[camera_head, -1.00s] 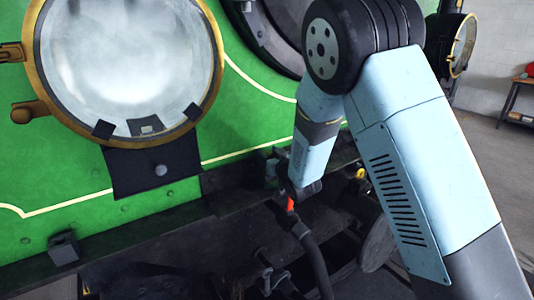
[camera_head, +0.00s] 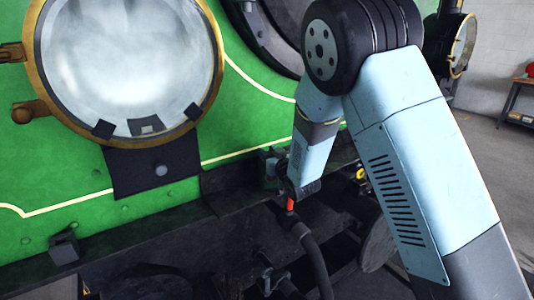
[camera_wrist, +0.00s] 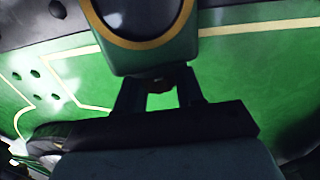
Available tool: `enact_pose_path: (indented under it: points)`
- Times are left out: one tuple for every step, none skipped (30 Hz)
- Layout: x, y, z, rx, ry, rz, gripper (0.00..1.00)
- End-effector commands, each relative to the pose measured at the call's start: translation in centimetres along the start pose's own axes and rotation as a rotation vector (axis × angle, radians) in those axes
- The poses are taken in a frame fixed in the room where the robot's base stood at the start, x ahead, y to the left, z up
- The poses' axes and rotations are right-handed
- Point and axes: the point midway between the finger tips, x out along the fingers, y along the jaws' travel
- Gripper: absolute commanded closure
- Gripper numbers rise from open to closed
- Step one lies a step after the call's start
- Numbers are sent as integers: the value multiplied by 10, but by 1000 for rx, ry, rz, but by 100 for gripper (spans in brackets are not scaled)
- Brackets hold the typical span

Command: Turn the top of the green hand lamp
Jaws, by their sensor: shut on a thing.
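The green hand lamp (camera_wrist: 153,58) fills the top middle of the wrist view, with a dark round front ringed in gold. My gripper (camera_wrist: 159,84) reaches up to it with one finger on each side, shut on the lamp's end. A small reddish-brown part shows between the fingers; the exact contact is hidden by the lamp body. In the head view, a small grey-green shape beside my wrist, probably the lamp (camera_head: 268,164), stands at the engine's front ledge. My fingers are hidden there by my own wrist.
The green engine front (camera_head: 235,110) with a large round glass lamp (camera_head: 125,60) stands close behind. A black hose (camera_head: 317,262) with a red end hangs below my wrist. A dark ledge (camera_head: 130,237) runs along the front. Open floor lies at the right.

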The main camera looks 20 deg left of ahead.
Motion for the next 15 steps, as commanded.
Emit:
enact_pose_path:
  points:
    - [0, 0, 0, 0, 1, 8, 93]
    - [0, 0, 0, 0, 1, 16, 93]
    - [0, 0, -1, 0, 2, 31, 93]
    - [0, 0, -1, 1, 3, 44, 93]
    - [0, 0, -1, 0, 3, 58, 93]
    - [0, 0, -1, 1, 2, 78, 93]
    - [0, 0, -1, 1, 2, 94, 93]
    - [0, 0, 0, 1, 2, 109, 93]
    - [0, 0, -1, 0, 2, 128, 93]
    - [0, -1, -1, 1, 2, 141, 93]
    - [0, 0, -1, 1, 2, 154, 93]
    - [0, 0, -1, 1, 3, 169, 93]
    - [0, 0, -1, 1, 3, 179, 93]
    - [0, 0, -1, 0, 2, 188, 93]
    - [0, 0, -1, 0, 2, 197, 93]
